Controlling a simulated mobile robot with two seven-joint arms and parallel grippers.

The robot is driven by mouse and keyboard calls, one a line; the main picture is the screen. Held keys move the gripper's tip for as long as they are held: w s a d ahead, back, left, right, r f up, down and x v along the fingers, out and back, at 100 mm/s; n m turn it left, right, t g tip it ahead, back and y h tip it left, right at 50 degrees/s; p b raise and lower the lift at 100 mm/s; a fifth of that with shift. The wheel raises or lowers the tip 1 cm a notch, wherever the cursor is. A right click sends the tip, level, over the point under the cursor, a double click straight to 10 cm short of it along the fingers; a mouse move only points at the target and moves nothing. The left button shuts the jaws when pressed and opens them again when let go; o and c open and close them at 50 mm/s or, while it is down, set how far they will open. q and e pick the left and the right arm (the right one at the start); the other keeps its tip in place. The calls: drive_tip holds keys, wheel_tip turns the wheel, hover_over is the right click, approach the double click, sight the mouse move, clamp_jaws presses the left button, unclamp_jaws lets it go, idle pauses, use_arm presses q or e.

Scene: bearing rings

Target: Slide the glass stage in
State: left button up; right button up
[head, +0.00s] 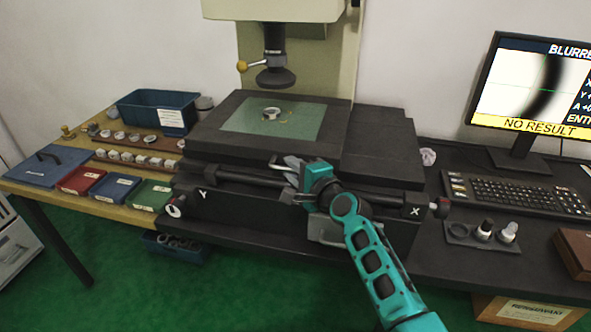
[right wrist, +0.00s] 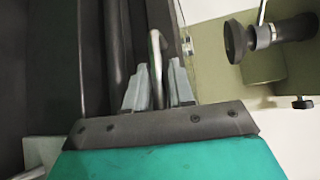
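The glass stage (head: 243,119) is a pale green pane set in the dark top plate of the measuring machine, below its lens. A metal bearing ring (head: 265,114) lies on the glass. My right gripper (head: 291,171) is at the front edge of the stage. In the right wrist view a thin upright metal handle (right wrist: 155,50) stands between my two grey fingertips (right wrist: 158,85). The fingers are close to it on both sides, but whether they press on it is unclear. My left gripper is not in view.
The lens column (head: 275,60) hangs above the glass. X and Y rods with knobs (head: 440,207) run along the machine's front. At left, a bench holds a blue bin (head: 150,106), rings and coloured trays (head: 113,189). At right are a keyboard (head: 515,193) and a monitor (head: 535,85) reading "NO RESULT".

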drive_tip(key=shift+d, duration=0.1)
drive_tip(key=shift+s+d, duration=0.25)
drive_tip(key=shift+s, duration=0.1)
drive_tip(key=p+v, duration=0.2)
drive_tip(key=v, duration=1)
